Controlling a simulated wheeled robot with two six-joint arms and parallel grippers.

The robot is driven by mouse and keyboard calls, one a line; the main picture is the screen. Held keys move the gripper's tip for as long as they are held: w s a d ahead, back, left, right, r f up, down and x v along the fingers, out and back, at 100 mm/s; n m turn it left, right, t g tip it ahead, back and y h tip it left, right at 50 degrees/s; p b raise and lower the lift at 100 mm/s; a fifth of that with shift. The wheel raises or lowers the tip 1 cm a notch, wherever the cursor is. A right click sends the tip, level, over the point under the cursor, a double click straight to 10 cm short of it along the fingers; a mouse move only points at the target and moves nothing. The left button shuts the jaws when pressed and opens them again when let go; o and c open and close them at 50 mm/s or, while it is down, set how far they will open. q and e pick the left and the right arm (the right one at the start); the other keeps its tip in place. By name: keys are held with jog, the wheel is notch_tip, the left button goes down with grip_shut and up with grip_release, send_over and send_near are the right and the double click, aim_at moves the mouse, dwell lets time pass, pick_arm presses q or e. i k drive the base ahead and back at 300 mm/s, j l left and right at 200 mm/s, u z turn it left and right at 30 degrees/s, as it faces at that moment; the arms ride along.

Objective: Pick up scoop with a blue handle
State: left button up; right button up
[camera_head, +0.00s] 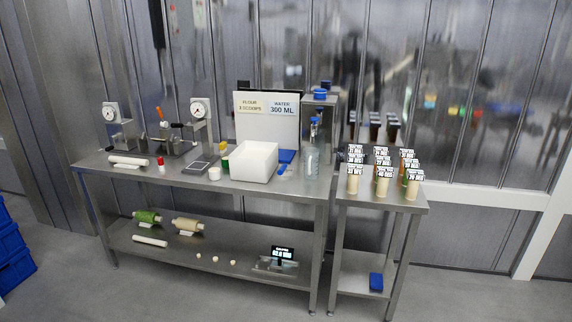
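A blue item (287,156) lies on the steel table just right of the white bin (254,162). A small pale piece with some blue (284,170) lies in front of it. Either could be the scoop with the blue handle, but they are too small to tell apart clearly. Neither of my grippers is in view.
The steel table (200,180) also bears a clear bottle (312,150), a sign board (267,115) and gauge devices (199,110). A smaller table at right holds several labelled tubes (382,180). Blue crates (14,255) stand at far left. The front floor is clear.

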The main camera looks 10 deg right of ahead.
aim_at(282, 170)
jog(key=i+j, duration=0.1)
jog(key=i, duration=0.8)
jog(key=i+j, duration=0.1)
jog(key=i, duration=0.8)
jog(key=l+z, duration=0.05)
